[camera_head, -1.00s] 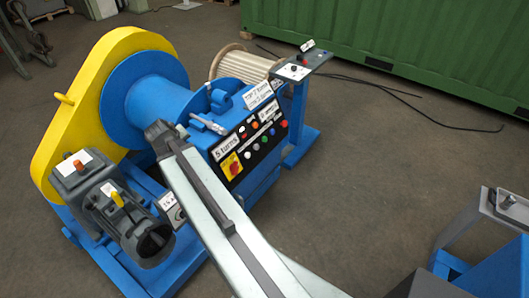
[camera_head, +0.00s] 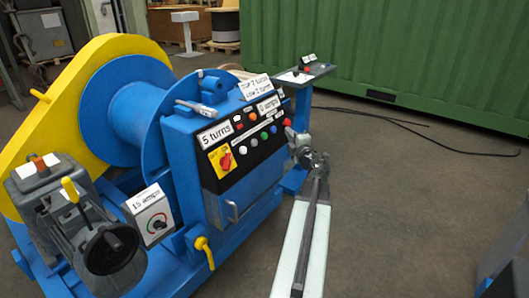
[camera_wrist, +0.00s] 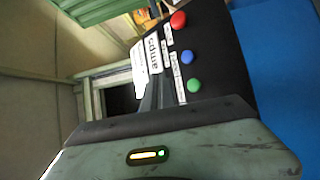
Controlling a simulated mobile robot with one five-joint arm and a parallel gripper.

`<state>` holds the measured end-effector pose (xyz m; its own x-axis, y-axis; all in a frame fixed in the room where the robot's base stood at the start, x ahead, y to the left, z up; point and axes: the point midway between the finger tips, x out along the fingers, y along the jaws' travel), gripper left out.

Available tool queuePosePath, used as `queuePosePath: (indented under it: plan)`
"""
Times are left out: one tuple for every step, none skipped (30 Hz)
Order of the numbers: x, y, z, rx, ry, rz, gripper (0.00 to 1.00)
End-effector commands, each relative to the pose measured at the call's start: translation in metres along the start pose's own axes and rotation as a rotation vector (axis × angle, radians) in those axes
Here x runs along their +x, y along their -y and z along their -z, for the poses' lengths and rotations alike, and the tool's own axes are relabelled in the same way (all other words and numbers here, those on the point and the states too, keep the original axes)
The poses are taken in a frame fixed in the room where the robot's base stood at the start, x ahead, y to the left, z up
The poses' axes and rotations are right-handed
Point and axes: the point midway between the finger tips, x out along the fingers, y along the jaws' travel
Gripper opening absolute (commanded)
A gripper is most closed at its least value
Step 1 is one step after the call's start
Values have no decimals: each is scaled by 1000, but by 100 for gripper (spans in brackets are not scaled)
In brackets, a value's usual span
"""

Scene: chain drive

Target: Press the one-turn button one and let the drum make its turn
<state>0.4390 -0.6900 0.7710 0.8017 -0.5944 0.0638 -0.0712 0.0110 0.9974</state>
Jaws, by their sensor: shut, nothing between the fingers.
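The blue drum machine carries a black sloping control panel (camera_head: 245,147) with a "5 turns" display (camera_head: 214,135) and a row of coloured buttons. A green button (camera_head: 264,136), a blue button (camera_head: 273,129) and a red button (camera_head: 287,122) sit toward its right end. The wrist view shows the red (camera_wrist: 178,20), blue (camera_wrist: 187,57) and green (camera_wrist: 194,85) buttons close by. Which one is button one is unreadable. My gripper (camera_head: 292,135) is shut and empty, just in front of the panel's right end; contact cannot be told. The blue drum (camera_head: 140,115) stands behind left.
A yellow-red switch (camera_head: 222,158) is on the panel's left. A yellow chain guard (camera_head: 60,105) and grey motor (camera_head: 75,225) stand left. A pedestal with a small control top (camera_head: 305,76) is behind my gripper. Black cables cross the open floor at right.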

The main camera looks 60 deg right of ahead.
Motion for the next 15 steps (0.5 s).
queuePosePath:
  plan:
    - [-1,2,-2,-4,-3,2,0]
    - [-2,1,-2,-5,-4,2,0]
    - [-1,0,-1,-6,-5,3,0]
    - [-1,0,-1,-5,-5,2,0]
    - [-1,0,-1,-5,-5,2,0]
    - [-1,0,0,-5,-5,2,0]
    - [-1,0,0,-5,-5,2,0]
    - [-1,0,0,-4,-5,2,0]
    - [-1,0,0,-4,-5,2,0]
    - [0,0,0,-4,-5,2,0]
    - [1,1,1,-4,-5,2,0]
    - [2,2,2,-4,-6,2,0]
    - [4,4,4,-4,-6,2,0]
    - [6,6,5,-4,-7,2,0]
    - [9,9,8,-4,-8,2,0]
